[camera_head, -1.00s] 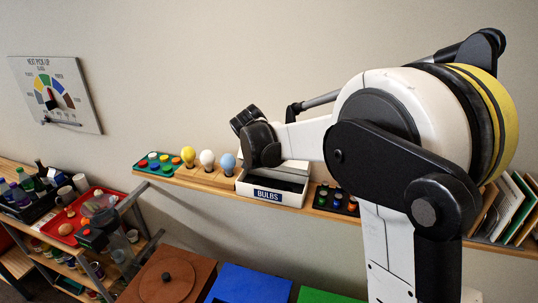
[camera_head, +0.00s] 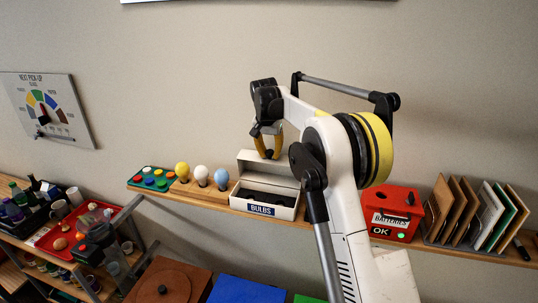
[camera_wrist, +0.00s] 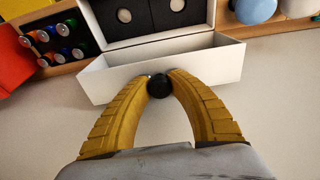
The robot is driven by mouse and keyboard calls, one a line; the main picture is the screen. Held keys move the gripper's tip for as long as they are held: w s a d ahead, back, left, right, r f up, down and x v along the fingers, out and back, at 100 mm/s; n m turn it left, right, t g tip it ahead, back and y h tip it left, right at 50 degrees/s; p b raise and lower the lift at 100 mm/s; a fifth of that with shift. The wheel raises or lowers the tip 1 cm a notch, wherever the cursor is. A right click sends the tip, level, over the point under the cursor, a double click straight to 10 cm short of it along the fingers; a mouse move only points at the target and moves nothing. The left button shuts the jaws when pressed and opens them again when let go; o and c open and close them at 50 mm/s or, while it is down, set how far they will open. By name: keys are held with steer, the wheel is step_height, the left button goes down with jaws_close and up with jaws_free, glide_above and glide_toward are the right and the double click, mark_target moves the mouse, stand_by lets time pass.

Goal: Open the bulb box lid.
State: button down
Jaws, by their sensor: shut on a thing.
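The white bulb box (camera_head: 237,203), labelled "BULBS", stands on the wooden wall shelf. Its white lid (camera_head: 246,158) is raised upright at the back, and the dark inside shows. In the wrist view the lid (camera_wrist: 205,62) stands between my gripper and the dark inside, where round silvery spots show. My gripper (camera_head: 267,156) is at the top of the raised lid. In the wrist view its yellow fingertips (camera_wrist: 160,84) are closed on the lid's round black knob (camera_wrist: 160,88).
Yellow, white and blue bulbs (camera_head: 201,173) stand left of the box, beside a green tray of coloured discs (camera_head: 154,181). A red batteries box (camera_head: 396,213) and a rack of upright boards (camera_head: 480,214) are to the right. The wall is close behind.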

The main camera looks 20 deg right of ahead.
steer(key=shift+w+r, duration=0.1)
steer(key=shift+w, duration=0.05)
steer(key=c, duration=1.2)
jaws_free()
steer(key=shift+o, duration=0.2)
steer(key=v, duration=1.2)
steer(key=s+a+f+n+t+b, duration=0.1)
steer(key=s+a+f+n+b, duration=0.1)
steer(key=s+f+b, duration=0.6)
steer(key=s+a+f+n+t+b, duration=0.1)
steer(key=s+a+f+b, duration=0.1)
steer(key=s+b, duration=0.65)
steer(key=s+a+f+n+t+y+b, duration=0.1)
steer(key=s+f+b, duration=0.9)
steer(key=s+f, duration=1.5)
steer(key=a+f+n+t, duration=0.1)
steer(key=n, duration=0.1)
steer(key=shift+n+t+y+b, duration=0.3)
steer(key=shift+n+t+b, duration=0.05)
steer(key=shift+n+t, duration=0.05)
